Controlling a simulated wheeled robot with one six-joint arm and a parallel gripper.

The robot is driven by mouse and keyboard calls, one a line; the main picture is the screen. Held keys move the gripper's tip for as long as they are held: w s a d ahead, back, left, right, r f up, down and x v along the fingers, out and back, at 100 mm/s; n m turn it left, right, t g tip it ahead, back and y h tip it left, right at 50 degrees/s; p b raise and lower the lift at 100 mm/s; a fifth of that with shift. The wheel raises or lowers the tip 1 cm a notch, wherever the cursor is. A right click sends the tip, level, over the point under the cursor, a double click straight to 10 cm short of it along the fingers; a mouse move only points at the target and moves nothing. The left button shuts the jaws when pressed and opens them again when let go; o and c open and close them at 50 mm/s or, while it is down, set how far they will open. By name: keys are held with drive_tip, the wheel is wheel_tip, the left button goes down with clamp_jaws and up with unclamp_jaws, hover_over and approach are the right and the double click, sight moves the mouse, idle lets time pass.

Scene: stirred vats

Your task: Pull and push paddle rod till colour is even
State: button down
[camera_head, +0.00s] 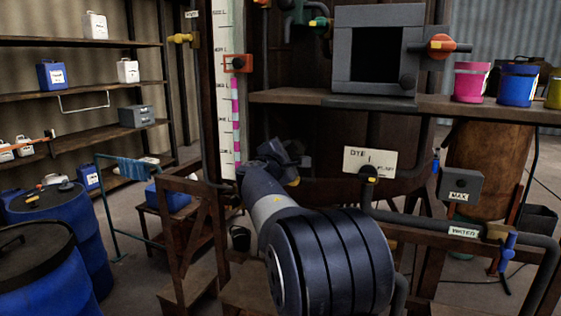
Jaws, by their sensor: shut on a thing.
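My arm reaches from the lower middle toward a large dark vat (325,190) behind the plumbing. My gripper (290,158) is dark and seen from behind, at the left part of the vat front. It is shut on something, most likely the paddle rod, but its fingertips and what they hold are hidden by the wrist. No length of the rod can be made out. A tall white gauge (226,60) with level marks stands left of the gripper, with a broken magenta and pale column along its edge. A grey box frame (377,15) above has a dark opening.
A "DYE" sign (370,160), a "MAX" box (460,185) and a water pipe (420,226) lie to the right. Pink (470,84) and blue (517,88) pots stand on the right shelf. Blue drums (62,220) and a wooden stand (190,240) are at left.

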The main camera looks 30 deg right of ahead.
drive_tip(key=shift+w+d, duration=0.35)
drive_tip(key=shift+d, duration=0.1)
drive_tip(key=shift+r, duration=0.1)
drive_tip(key=c, duration=1.3)
unclamp_jaws()
drive_tip(key=shift+c, duration=0.2)
drive_tip(key=shift+o, duration=1.4)
drive_tip(key=shift+w+d, duration=0.1)
drive_tip(key=b+v, duration=0.3)
drive_tip(key=v, duration=0.8)
